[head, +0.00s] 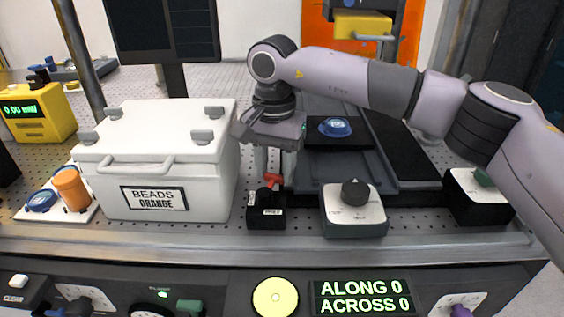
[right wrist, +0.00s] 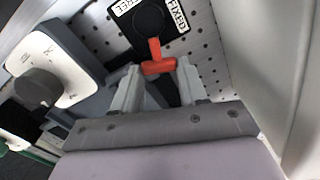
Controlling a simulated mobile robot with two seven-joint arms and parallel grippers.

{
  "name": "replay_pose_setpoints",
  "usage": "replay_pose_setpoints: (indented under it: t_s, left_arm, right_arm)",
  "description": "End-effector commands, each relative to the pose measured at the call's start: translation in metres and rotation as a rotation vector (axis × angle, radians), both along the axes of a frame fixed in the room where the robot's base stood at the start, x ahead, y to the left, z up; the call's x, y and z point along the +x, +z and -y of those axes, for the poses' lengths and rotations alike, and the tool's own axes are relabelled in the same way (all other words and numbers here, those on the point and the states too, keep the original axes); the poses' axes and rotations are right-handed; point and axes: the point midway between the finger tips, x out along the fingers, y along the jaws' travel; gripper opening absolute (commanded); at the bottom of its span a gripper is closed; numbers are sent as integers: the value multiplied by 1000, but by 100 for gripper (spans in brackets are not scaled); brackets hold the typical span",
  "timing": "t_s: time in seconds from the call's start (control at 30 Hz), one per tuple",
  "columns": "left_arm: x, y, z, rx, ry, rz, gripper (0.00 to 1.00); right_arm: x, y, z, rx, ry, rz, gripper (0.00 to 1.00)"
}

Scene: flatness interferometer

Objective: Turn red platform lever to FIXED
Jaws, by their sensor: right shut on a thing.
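The red platform lever (head: 272,180) sits on top of a small black box (head: 266,217) with white labels, right of the white case. My right gripper (head: 274,168) reaches down from above and is shut on the lever's handle. In the right wrist view the red T-shaped lever (right wrist: 154,50) has its crossbar between my fingers (right wrist: 159,68). Its stem meets a round black hub (right wrist: 148,18) between a FREE label (right wrist: 121,8) on the left and a FIXED label (right wrist: 177,16) on the right. My left gripper is not in view.
A white case (head: 150,155) labelled BEADS ORANGE stands close left of the lever box. A grey box with a dark knob (head: 354,192) stands close right. A dark platform with a blue round piece (head: 335,127) lies behind. A panel reads ALONG 0, ACROSS 0 (head: 362,296).

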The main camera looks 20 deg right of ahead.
Motion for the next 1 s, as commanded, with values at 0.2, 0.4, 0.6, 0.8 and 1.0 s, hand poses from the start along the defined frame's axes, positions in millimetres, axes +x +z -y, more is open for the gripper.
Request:
replay_pose_setpoints:
  t_s: [0.2, 0.4, 0.6, 0.8, 1.0]
  left_arm:
    - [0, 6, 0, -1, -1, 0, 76]
    - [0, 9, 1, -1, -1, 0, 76]
    - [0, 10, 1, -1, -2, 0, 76]
    - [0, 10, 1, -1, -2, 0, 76]
    - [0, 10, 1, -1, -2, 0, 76]
  right_arm:
    - [4, 2, -8, 1, 153, 2, 12]
    - [6, 2, -12, 2, 243, 3, 12]
    - [7, 1, -14, 2, 285, 3, 12]
    - [7, 1, -15, 2, 297, 3, 12]
    - [7, 1, -14, 2, 296, 3, 12]
